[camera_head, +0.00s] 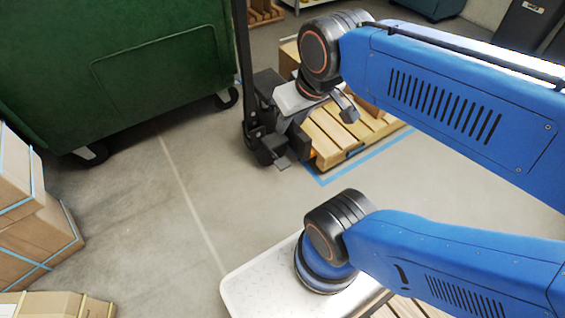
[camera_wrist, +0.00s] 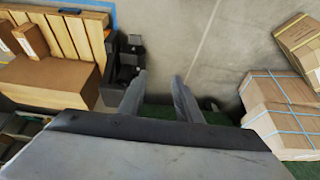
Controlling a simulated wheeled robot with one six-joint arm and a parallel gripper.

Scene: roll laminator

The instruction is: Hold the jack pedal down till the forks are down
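The pallet jack (camera_head: 262,112) is black, with an upright mast, and stands at the end of a wooden pallet (camera_head: 330,130). A small dark plate, which looks like the pedal (camera_head: 283,163), sticks out low at its near side. In the wrist view the jack (camera_wrist: 122,68) and what looks like its pedal (camera_wrist: 134,43) lie left of the fingers. My gripper (camera_wrist: 160,76) is open and empty, its fingers clearly apart. It hangs over the jack, and I see no contact with the pedal. The forks are hidden by the pallet, so their height cannot be told.
A green wheeled bin (camera_head: 120,65) stands left of the jack. Strapped cardboard boxes (camera_head: 38,235) are at the far left. Blue tape (camera_head: 345,168) marks the floor beside the pallet. The concrete floor between bin, boxes and pallet is clear.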

